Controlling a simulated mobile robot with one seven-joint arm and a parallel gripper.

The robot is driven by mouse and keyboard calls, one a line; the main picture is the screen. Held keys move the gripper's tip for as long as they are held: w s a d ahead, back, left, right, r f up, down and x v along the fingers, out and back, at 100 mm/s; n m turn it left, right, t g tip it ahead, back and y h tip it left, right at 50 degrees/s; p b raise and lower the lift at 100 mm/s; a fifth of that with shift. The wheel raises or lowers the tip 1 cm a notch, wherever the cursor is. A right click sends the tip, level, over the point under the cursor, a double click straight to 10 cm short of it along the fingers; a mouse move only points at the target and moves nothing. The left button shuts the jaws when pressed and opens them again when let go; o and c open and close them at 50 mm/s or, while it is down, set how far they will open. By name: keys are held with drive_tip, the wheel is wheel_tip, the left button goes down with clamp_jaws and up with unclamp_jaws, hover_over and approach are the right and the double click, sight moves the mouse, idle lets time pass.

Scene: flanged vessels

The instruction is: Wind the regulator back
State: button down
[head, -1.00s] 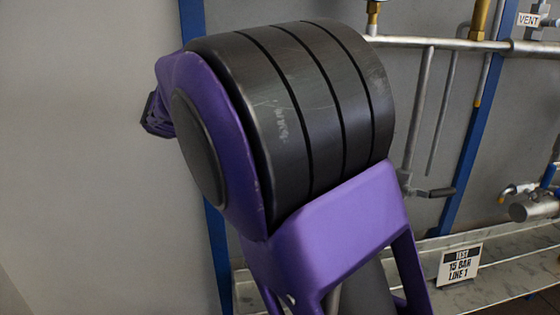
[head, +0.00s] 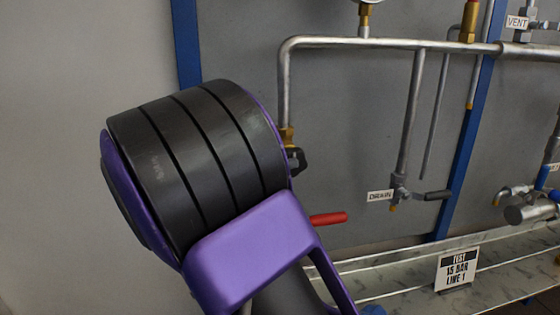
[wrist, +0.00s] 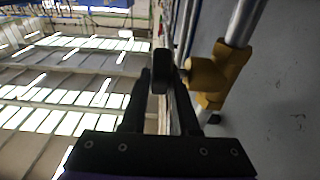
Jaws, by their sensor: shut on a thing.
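In the wrist view my gripper (wrist: 162,88) is shut on a dark, flat-ended handle (wrist: 160,66), which stands between its two black fingers. A brass body (wrist: 207,75) on a grey pipe is close to the right of the fingers; I take it for the regulator's. In the head view a brass fitting (head: 287,137) sits below the pipe's bend, with a black part (head: 297,160) just under it, partly behind my arm. My gripper is hidden behind my arm in the head view.
A red lever (head: 328,218) is close to the right of my arm. A drain valve with a dark lever (head: 432,195), a vent label (head: 517,22) and a test sign (head: 457,270) are farther right. A metal ledge (head: 400,275) runs below. The wall at left is bare.

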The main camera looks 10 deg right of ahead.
idle(0.3)
drive_tip(key=c, duration=0.9)
unclamp_jaws()
drive_tip(key=shift+c, duration=0.2)
drive_tip(key=a+f+p, duration=0.2)
drive_tip(key=a, duration=1.5)
drive_tip(key=shift+a, duration=0.15)
